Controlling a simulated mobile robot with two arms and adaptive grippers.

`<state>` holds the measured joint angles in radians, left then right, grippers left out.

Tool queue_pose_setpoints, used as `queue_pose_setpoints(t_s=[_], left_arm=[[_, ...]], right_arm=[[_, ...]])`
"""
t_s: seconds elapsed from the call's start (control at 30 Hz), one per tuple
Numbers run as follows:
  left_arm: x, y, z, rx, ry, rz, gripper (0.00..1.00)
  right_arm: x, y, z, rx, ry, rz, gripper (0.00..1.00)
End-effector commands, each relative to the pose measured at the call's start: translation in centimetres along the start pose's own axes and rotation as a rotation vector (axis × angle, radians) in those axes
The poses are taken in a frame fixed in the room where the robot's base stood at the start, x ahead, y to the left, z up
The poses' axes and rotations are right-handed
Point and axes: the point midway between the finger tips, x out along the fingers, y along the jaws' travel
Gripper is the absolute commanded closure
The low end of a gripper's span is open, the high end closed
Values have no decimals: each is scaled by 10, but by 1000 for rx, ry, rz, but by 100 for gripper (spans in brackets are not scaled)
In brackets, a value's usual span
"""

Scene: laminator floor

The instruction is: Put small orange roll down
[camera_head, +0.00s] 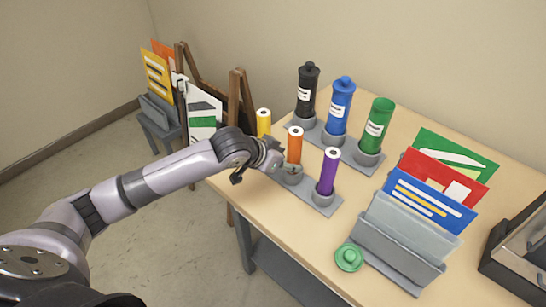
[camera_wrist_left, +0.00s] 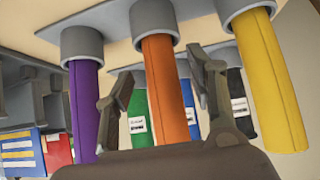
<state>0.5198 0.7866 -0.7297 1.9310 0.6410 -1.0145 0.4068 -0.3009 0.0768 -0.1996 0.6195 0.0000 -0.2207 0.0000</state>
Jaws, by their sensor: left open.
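The small orange roll (camera_head: 295,147) stands upright in a grey cup of the front holder (camera_head: 321,202), between the yellow roll (camera_head: 263,123) and the purple roll (camera_head: 329,172). My left gripper (camera_head: 277,164) is at its lower part, beside the cup. In the left wrist view, which is upside down, the orange roll (camera_wrist_left: 165,88) has its end in a grey cup (camera_wrist_left: 154,24). The open fingers of the left gripper (camera_wrist_left: 158,92) stand on either side of it, with gaps visible. My right gripper is not in view.
A grey rack (camera_head: 390,252) with coloured folders, a green round cap (camera_head: 349,257) and a dark machine (camera_head: 518,255) are on the right. An easel (camera_head: 236,97) stands behind the table's left end.

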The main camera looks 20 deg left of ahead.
Motion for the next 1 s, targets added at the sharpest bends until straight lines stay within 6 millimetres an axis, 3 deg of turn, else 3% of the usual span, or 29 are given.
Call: queue_pose_setpoints(t_s=[0.2, 0.43, 0.6, 1.0], left_arm=[[-49, -1, 1, 1, 2, -3, 49], [-84, -1, 0, 0, 1, -1, 49], [-92, 0, 0, -1, 0, 0, 49], [-92, 0, 0, -1, 0, 0, 49]], right_arm=[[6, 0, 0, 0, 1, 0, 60], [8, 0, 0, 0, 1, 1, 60], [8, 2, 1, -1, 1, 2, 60], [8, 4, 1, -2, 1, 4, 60]])
